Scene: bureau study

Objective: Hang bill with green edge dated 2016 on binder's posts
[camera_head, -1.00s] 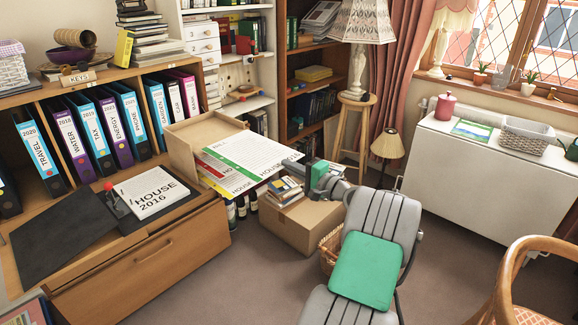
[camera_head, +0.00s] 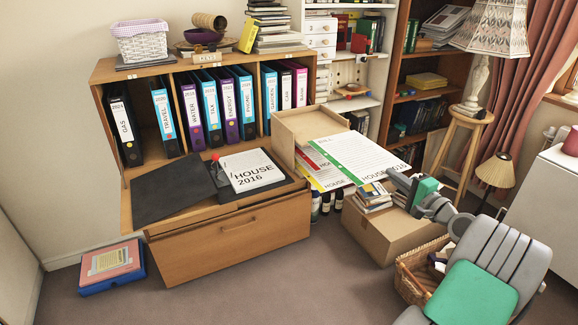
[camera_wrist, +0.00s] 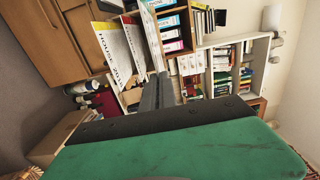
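The bill with the green edge (camera_head: 365,153), white with "HOUSE 2016" printed on it, is beside the wooden box, above bills with red and yellow edges (camera_head: 322,180). My gripper (camera_head: 398,182) is at its lower right corner and appears shut on it. In the wrist view the green-edged bill (camera_wrist: 153,38) rises from my fingertips (camera_wrist: 158,92). A red knob (camera_head: 215,158) shows at that sheet's left edge.
Upright binders (camera_head: 195,115) fill the shelf behind. The wooden box (camera_head: 308,124) stands right of the open binder. A cardboard box (camera_head: 385,235) with small books (camera_head: 373,197) is below my gripper. A wicker basket (camera_head: 412,275) is on the floor. The floor before the drawer is clear.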

